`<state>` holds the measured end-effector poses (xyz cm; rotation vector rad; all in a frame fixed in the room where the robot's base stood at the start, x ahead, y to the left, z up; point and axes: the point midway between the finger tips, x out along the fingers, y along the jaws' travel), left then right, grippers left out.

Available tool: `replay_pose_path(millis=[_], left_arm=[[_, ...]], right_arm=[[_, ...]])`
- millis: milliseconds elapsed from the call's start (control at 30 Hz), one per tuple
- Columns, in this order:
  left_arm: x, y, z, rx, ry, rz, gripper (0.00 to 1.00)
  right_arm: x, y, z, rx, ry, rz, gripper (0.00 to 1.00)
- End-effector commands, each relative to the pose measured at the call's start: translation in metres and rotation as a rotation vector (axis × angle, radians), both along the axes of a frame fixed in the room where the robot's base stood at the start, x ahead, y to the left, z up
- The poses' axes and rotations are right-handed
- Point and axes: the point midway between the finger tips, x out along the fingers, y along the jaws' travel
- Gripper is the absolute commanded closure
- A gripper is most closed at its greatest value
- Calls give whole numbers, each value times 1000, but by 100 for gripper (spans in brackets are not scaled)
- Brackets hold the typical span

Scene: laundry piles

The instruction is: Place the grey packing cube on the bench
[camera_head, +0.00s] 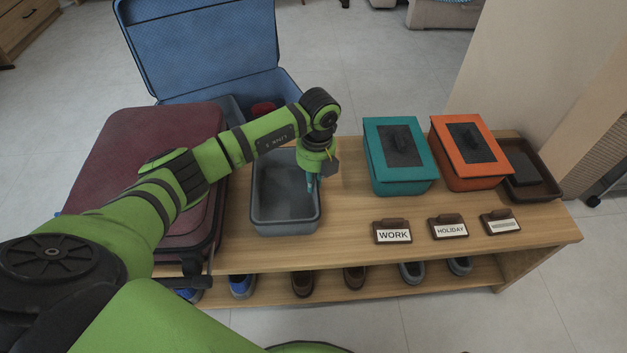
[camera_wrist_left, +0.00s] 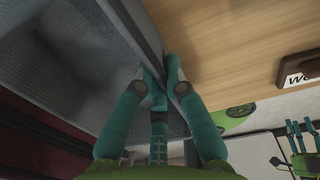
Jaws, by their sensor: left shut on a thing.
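The grey packing cube (camera_head: 268,222) is an open, empty-looking box over the bench (camera_head: 350,240), between the maroon suitcase and the teal box. It looks upright; I cannot tell whether its base touches the wood. My left gripper (camera_head: 311,182) is at its right rim. In the left wrist view, the teal fingers of my left gripper (camera_wrist_left: 160,82) are shut on the wall of the grey packing cube (camera_wrist_left: 70,45), one on each side. My right gripper (camera_wrist_left: 300,138) seems to show at the lower right of that view, small; its jaw state is unclear.
A maroon suitcase (camera_head: 140,135) lies at the left, with an open blue suitcase (camera_head: 205,45) behind. A teal lidded box (camera_head: 380,175), an orange lidded box (camera_head: 462,178) and a dark tray (camera_head: 545,185) stand at the right. Label cards (camera_head: 393,235) line the front; shoes (camera_head: 302,284) sit below.

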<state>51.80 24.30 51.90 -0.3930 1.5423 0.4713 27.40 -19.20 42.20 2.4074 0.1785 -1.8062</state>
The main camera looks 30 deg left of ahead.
Motion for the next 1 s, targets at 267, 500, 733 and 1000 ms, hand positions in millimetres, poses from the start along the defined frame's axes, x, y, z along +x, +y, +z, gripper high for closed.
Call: replay_pose_path(millis=[267,500,733,1000], left_arm=[[0,0,0,0,-1,0,100],[0,0,-2,0,-1,-1,64],[0,0,-1,1,-1,0,64],[2,-1,30,1,-5,-1,64]], right_arm=[[0,0,1,-1,0,0,60],[-1,0,4,-1,0,-1,60],[-1,0,4,0,-1,-1,60],[1,1,-14,-1,12,3,60]])
